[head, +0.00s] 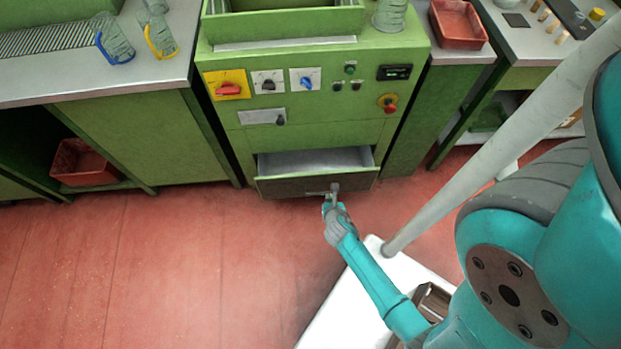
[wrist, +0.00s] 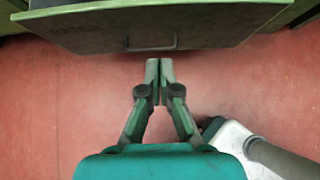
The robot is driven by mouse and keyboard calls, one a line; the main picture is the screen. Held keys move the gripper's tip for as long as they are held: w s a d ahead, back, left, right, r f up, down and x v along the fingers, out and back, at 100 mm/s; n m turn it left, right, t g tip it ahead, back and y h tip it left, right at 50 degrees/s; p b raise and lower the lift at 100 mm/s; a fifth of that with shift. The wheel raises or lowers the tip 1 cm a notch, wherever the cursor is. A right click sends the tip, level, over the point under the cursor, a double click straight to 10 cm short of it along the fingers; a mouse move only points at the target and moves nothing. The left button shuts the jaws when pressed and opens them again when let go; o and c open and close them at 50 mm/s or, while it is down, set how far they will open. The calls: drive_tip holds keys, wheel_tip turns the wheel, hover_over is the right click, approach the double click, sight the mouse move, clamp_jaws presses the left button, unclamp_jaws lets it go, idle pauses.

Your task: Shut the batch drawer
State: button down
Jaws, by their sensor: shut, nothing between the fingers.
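The batch drawer (head: 316,186) is low in the front of the green machine and stands partly open, with its pale, empty-looking inside showing from above. Its dark front with a bar handle also fills the top of the wrist view (wrist: 215,28). My gripper (head: 334,187) is at the drawer front near the handle in the head view. In the wrist view my gripper (wrist: 159,62) has its fingers together with nothing between them, just below the handle (wrist: 152,47). I cannot tell whether the fingertips touch the drawer front.
The green machine (head: 310,130) carries switches and a red emergency knob above the drawer. Counters stand on both sides, with glass jugs (head: 112,40) at left and a red tray (head: 458,24) at right. A red bin (head: 84,165) sits low at left. The red floor (head: 150,260) is clear.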

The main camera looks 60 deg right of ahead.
approach(324, 176)
drive_tip(key=shift+x, duration=3.15)
drive_tip(key=shift+w, duration=0.1)
